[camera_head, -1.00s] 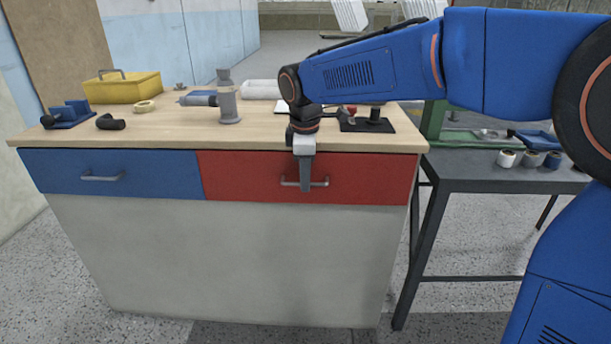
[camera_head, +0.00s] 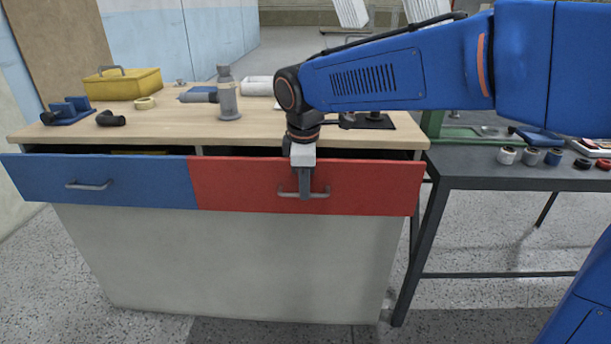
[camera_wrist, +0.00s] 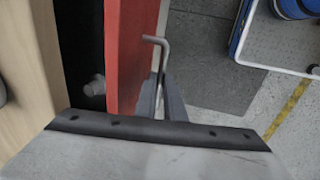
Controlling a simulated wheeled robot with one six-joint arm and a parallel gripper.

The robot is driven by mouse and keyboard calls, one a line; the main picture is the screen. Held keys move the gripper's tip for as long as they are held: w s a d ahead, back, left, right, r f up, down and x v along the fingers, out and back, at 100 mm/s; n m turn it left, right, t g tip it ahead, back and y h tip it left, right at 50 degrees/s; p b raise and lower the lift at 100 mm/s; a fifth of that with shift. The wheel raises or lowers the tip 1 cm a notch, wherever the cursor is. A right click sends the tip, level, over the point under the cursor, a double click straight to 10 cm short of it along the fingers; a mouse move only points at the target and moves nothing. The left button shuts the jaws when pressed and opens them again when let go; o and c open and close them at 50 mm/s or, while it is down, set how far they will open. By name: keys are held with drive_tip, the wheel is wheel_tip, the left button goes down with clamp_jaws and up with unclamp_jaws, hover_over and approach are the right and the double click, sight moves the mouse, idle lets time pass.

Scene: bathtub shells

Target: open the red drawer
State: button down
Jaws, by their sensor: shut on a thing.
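The red drawer (camera_head: 240,184) is pulled part way out of the wooden-topped cabinet, with a dark gap above its front. Its grey bar handle (camera_head: 318,194) is at the middle of the front. My gripper (camera_head: 304,188) points down at the handle and is shut on it. In the wrist view the red drawer front (camera_wrist: 130,50) stands apart from the cabinet, and the handle (camera_wrist: 155,41) runs in between my gripper's fingers (camera_wrist: 162,98). Part of the handle is hidden by the fingers.
The blue drawer (camera_head: 110,181) beside it is also part way out. On the worktop (camera_head: 170,123) are a yellow toolbox (camera_head: 122,86), a grey bottle-like part (camera_head: 227,95) and a black pipe elbow (camera_head: 110,119). A dark side table (camera_head: 480,171) stands at the right. The floor in front is clear.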

drive_tip(key=s, duration=2)
drive_tip(key=shift+a, duration=0.35)
drive_tip(key=c, duration=1.8)
unclamp_jaws()
drive_tip(key=shift+c, duration=0.2)
drive_tip(key=shift+r, duration=0.15)
drive_tip(key=s+r, duration=0.3)
drive_tip(key=r, duration=1.4)
drive_tip(key=shift+s, duration=0.1)
